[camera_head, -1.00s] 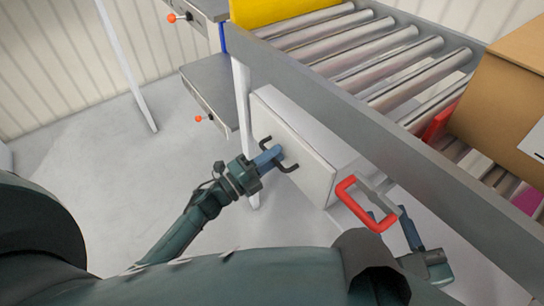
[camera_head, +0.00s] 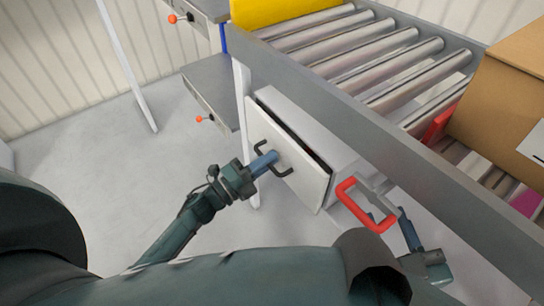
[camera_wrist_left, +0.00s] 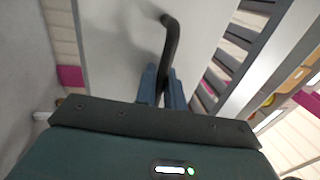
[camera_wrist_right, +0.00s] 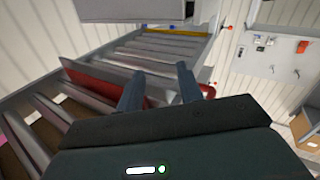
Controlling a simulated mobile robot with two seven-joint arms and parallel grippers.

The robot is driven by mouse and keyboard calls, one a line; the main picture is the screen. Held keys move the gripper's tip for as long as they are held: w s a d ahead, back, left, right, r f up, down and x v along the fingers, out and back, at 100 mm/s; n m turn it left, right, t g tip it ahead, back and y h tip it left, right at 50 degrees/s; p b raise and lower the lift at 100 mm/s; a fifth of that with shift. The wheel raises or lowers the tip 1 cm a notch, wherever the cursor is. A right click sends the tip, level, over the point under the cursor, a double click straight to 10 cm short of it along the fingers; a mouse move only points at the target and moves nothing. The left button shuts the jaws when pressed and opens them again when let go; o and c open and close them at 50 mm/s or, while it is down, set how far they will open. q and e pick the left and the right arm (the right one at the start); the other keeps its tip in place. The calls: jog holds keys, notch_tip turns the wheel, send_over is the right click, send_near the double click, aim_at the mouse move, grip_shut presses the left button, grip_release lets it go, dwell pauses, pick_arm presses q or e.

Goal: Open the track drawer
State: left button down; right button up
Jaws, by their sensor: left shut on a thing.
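The drawer under the roller conveyor has a pale front panel (camera_head: 311,182) with a black bar handle (camera_head: 284,173). It is partly out, with a dark gap behind the panel's top edge. My left gripper (camera_head: 268,161) is shut on the handle; the left wrist view shows the blue fingers (camera_wrist_left: 162,88) on either side of the black bar (camera_wrist_left: 170,42). My right gripper (camera_head: 392,222) is beside the conveyor, close to a red handle-shaped frame. In the right wrist view its fingers (camera_wrist_right: 158,88) are spread apart with nothing held between them.
The conveyor's grey side rail (camera_head: 350,128) runs above the drawer. The red frame (camera_head: 364,205) sticks out from the conveyor's near side. A cardboard box (camera_head: 500,105) stands on the conveyor at right. A grey cabinet (camera_head: 208,88) stands left. The floor (camera_head: 110,175) at left is clear.

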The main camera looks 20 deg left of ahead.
pick_arm(q)
jog(key=r+p+v, duration=0.2)
jog(key=r+v, duration=0.1)
jog(key=v, duration=1.4)
jog(key=shift+s+a+r, duration=0.15)
jog(key=shift+s+a, duration=0.15)
pick_arm(e)
jog(key=shift+s+d+f+m+g+h, duration=0.15)
jog(key=shift+d+m+g+h, duration=0.35)
jog(key=shift+g+h, duration=0.3)
pick_arm(q)
jog(key=c, duration=1.6)
grip_release()
jog(key=shift+c, duration=0.2)
jog(key=v, duration=1.3)
